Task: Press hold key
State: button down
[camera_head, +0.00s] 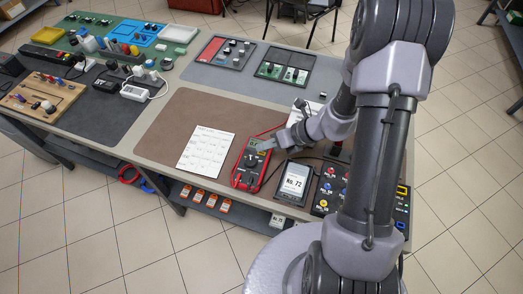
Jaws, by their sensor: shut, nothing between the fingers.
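A red and dark multimeter (249,172) lies on the brown mat, with a round dial on its face; its hold key is too small to make out. My gripper (268,144) reaches in from the right, shut and empty, with its tips at the upper right part of the meter. I cannot tell whether the tips touch it. The arm covers part of the bench to the right.
A printed white sheet (205,151) lies left of the meter. A device reading "No. 72" (293,183) stands to its right, beside a dark panel with coloured sockets (328,190). Trays with small parts (285,69) sit behind. The brown mat (160,130) is bare at left.

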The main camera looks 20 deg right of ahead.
aim_at(265, 153)
notch_tip(265, 153, up, 5)
jog(key=p, duration=0.4)
dwell(0.8)
